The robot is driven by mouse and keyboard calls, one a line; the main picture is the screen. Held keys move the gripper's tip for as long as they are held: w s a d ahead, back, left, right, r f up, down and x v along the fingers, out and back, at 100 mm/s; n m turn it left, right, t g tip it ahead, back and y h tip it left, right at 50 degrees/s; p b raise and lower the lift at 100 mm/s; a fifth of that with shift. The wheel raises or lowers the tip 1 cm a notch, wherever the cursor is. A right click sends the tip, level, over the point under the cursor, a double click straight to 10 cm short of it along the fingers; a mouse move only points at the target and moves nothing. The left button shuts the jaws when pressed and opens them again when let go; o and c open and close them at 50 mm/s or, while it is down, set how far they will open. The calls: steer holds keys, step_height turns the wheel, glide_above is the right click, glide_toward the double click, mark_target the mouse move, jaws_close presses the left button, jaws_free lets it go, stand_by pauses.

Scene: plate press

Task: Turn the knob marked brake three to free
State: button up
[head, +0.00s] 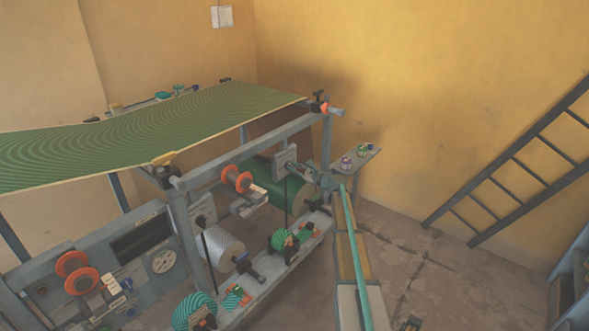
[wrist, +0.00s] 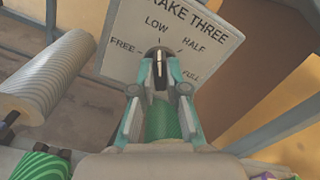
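The brake three plate (wrist: 205,43) fills the upper middle of the wrist view, with FREE at left, LOW at top, HALF at right and FULL at lower right. Its dark knob (wrist: 160,56) sits at the centre, and its narrow grip looks roughly upright, toward LOW. My gripper (wrist: 161,72) faces the plate with one fingertip on each side of the knob's grip. The fingers are drawn close together; whether they touch the grip cannot be told. In the head view a small grey plate (head: 282,163) stands beside my gripper (head: 304,170); its marking is too small to read.
A pale roll (wrist: 48,80) is at left in the wrist view. A small shelf (head: 368,157) with knobs stands at right. A ladder (head: 520,160) leans on the right wall.

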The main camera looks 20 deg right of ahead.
jaws_close()
steer(key=shift+f+n+b, duration=0.15)
steer(key=shift+n+b, duration=0.15)
steer(key=shift+b, duration=0.35)
steer(key=n+b, duration=1.1)
steer(key=b, duration=0.6)
steer(key=shift+a+f, duration=0.1)
steer(key=shift+n, duration=0.3)
steer(key=o, duration=0.6)
jaws_free()
